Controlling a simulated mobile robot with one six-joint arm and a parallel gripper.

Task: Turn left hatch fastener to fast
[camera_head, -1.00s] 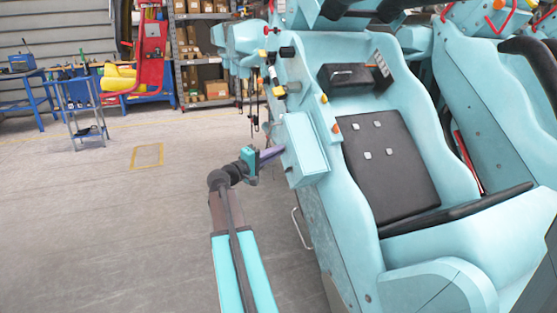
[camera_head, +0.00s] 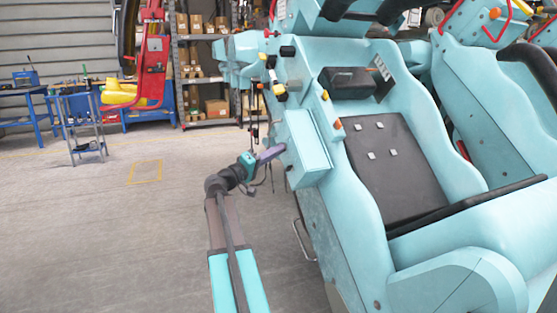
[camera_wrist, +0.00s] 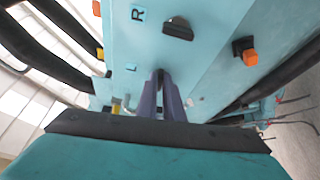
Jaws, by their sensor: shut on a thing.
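My gripper (camera_wrist: 163,97) has purple fingers, close together at the light blue box's face in the wrist view. They are shut on the left hatch fastener, beside a small "L" mark; the fingers hide nearly all of it, so its angle cannot be told. A second dark fastener (camera_wrist: 178,29) sits beside the "R" mark, farther up the same face. In the head view my gripper (camera_head: 270,153) reaches the left side of the light blue box (camera_head: 306,148) on the coaster car; the fasteners are hidden there.
An orange button (camera_wrist: 250,57) on a black base is right of the fasteners in the wrist view. Dark tubes (camera_wrist: 50,50) run at the left. The car's black seat (camera_head: 395,165) lies right of the box. Open floor (camera_head: 110,230) lies left of my arm.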

